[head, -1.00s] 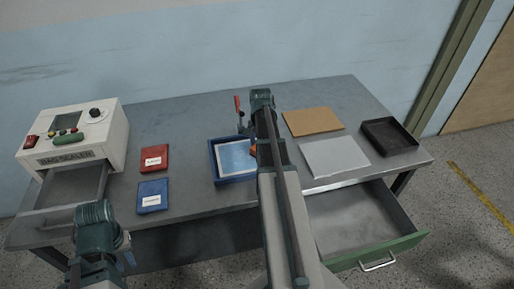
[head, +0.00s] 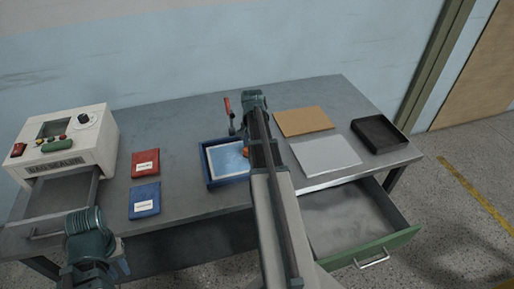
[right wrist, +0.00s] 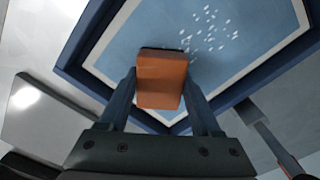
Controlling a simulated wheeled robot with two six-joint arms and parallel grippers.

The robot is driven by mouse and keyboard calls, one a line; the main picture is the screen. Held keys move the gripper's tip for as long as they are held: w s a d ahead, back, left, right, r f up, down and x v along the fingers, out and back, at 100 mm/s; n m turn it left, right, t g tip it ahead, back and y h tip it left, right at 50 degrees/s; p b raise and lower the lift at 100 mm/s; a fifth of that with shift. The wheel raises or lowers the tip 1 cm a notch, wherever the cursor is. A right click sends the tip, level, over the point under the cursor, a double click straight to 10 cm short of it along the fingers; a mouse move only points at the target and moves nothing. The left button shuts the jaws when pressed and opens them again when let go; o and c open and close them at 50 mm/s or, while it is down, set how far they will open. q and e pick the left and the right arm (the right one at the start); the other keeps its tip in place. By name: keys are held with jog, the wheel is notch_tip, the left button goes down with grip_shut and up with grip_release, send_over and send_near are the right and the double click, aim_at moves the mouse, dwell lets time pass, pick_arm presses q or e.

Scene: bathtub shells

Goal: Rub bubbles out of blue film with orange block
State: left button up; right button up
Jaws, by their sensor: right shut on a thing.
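The blue film (head: 228,158) has a pale border and lies in a blue tray (head: 212,184) at the table's middle. In the right wrist view the film (right wrist: 118,45) fills the upper part, with a cluster of small white bubbles (right wrist: 213,30) right of the block's far end. My right gripper (right wrist: 160,88) is shut on the orange block (right wrist: 161,82), over the film near a tray corner. I cannot tell whether the block touches the film. In the head view my right arm hides part of the tray. My left gripper (head: 97,270) is low at the left, its jaws unclear.
A bag sealer (head: 65,145), red packet (head: 145,163) and blue packet (head: 144,200) are on the left. Cardboard (head: 303,122), a grey sheet (head: 325,157) and a black tray (head: 379,134) are right. A drawer (head: 360,245) stands open in front.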

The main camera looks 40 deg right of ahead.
aim_at(230, 159)
jog(key=shift+w+a+f, duration=0.1)
jog(key=shift+w+a, duration=0.1)
jog(key=shift+a, duration=0.3)
jog(key=shift+w+a, duration=0.15)
jog(key=shift+a, duration=0.05)
jog(key=shift+c, duration=0.6)
jog(key=shift+a, duration=0.1)
jog(key=shift+w+a, duration=0.5)
jog(key=shift+a, duration=0.3)
jog(key=shift+w+a, duration=0.45)
jog(key=shift+a, duration=0.35)
jog(key=shift+w+a, duration=0.4)
jog(key=shift+a, duration=0.45)
jog(key=shift+w+a, duration=0.35)
jog(key=shift+a, duration=0.45)
jog(key=shift+a, duration=0.1)
